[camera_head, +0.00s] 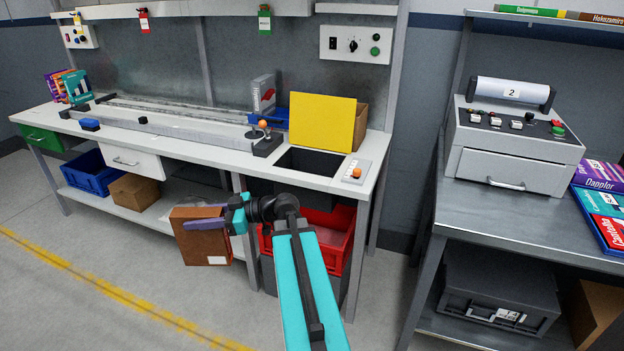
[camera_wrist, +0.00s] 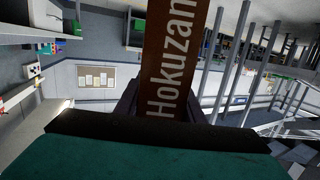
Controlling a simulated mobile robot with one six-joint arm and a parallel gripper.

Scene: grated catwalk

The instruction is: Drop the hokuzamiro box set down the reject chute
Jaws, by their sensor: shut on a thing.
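My gripper (camera_head: 205,221) is shut on the brown Hokuzamiro box set (camera_head: 203,243), held in front of the bench, below the height of its top. The likely reject chute is a dark square opening (camera_head: 310,162) in the bench's right end, to the right of and above the box. A yellow panel (camera_head: 322,122) stands upright behind it, leaving the opening uncovered.
A red crate (camera_head: 335,235) sits under the opening. An orange-topped lever (camera_head: 264,130) and a small control box (camera_head: 356,172) flank it. Another brown Hokuzamiro spine (camera_head: 600,18) lies on the right shelf. Floor at left is clear.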

